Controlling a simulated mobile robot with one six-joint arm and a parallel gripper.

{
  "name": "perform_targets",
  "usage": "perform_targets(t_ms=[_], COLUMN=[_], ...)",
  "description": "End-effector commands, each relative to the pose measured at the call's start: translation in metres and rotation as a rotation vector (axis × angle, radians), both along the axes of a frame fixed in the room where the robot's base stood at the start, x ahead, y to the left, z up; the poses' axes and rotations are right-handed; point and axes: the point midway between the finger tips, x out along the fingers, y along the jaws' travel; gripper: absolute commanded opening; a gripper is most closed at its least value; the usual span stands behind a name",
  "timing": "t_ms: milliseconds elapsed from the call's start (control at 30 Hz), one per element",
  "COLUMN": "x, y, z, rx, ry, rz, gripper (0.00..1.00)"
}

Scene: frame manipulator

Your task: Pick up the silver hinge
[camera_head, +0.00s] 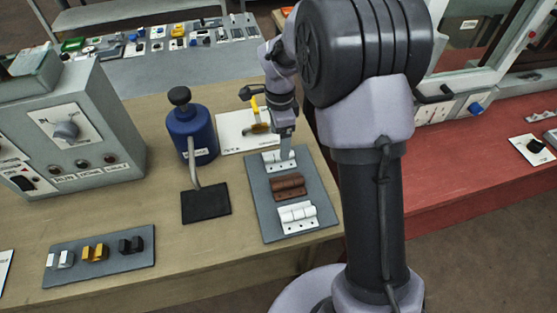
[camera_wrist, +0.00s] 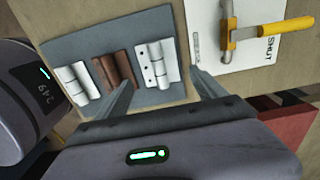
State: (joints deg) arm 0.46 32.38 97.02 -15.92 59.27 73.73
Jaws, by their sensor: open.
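Three hinges lie in a row on a grey board (camera_head: 262,205). A pale silver-white hinge with screw holes (camera_wrist: 157,62) is at the right end of the row in the wrist view and at the far end in the head view (camera_head: 271,161). A brown hinge (camera_head: 288,187) is in the middle. Another pale hinge (camera_head: 298,217) is at the near end; which pale one is silver is hard to tell by colour. My gripper (camera_wrist: 160,80) is open and empty, its fingers on either side of the far hinge in the wrist view.
A white card with a yellow-handled lever (camera_head: 258,122) lies just beyond the board. A blue bottle-like device (camera_head: 192,135) and a black pad (camera_head: 206,204) stand to the left. A plate with small blocks (camera_head: 98,257) is at the front left. Bare tabletop lies between.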

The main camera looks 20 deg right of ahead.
Motion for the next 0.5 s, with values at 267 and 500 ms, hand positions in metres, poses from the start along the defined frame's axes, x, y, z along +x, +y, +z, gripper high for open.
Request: perform_targets(t_ms=[267,500], x=[-0.002,-0.003], y=[0.0,0.0], z=[-0.034,-0.069], rx=[0.001,0.0], ry=[0.0,-0.002], rz=[0.0,0.001], gripper=[0.8,0.8])
